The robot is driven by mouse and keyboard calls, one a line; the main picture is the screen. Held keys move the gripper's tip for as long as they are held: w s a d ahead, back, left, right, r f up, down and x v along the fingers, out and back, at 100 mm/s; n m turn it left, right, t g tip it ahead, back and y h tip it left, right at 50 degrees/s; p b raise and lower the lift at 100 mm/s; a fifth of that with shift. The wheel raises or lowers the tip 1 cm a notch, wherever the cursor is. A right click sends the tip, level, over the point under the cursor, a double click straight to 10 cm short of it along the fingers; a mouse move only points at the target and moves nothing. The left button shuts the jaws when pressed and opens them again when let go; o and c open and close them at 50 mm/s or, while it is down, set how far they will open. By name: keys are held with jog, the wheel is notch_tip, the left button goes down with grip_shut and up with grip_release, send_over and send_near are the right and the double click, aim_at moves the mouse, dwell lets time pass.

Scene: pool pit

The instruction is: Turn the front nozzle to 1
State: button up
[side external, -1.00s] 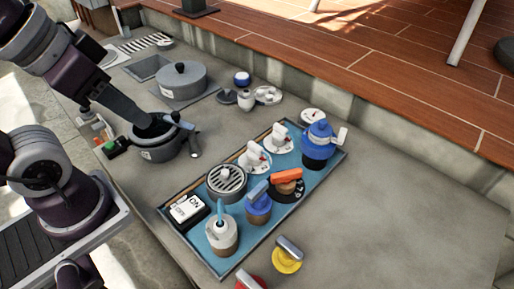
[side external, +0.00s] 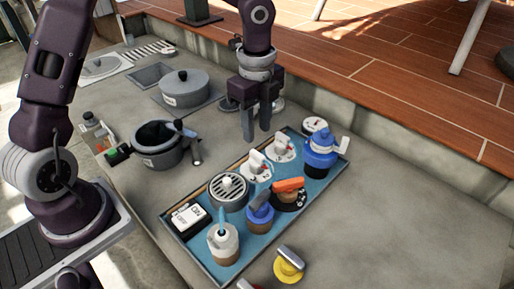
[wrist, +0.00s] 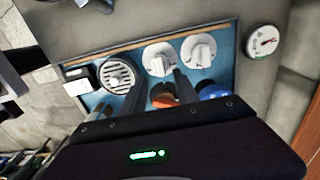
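Two white nozzle knobs with round dials sit side by side on the blue panel (side external: 228,262): a nearer one (side external: 257,166) and a farther one (side external: 283,148). They also show in the wrist view as a left knob (wrist: 159,58) and a right knob (wrist: 198,50). I cannot tell which is the front nozzle, and the dial marks are too small to read. My gripper (side external: 257,135) points down with its fingers apart and nothing between them, above and just behind the knobs. In the wrist view its fingers (wrist: 159,82) show just below the left knob.
A round grille (side external: 228,190), an orange-handled valve (side external: 288,185), blue-topped valves (side external: 320,150) and an ON/OFF box (side external: 188,215) crowd the panel. A white gauge (side external: 314,125) is beyond it.

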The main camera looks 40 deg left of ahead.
aim_at(257, 153)
notch_tip(257, 153, down, 7)
jog(key=shift+f, duration=0.1)
grip_shut()
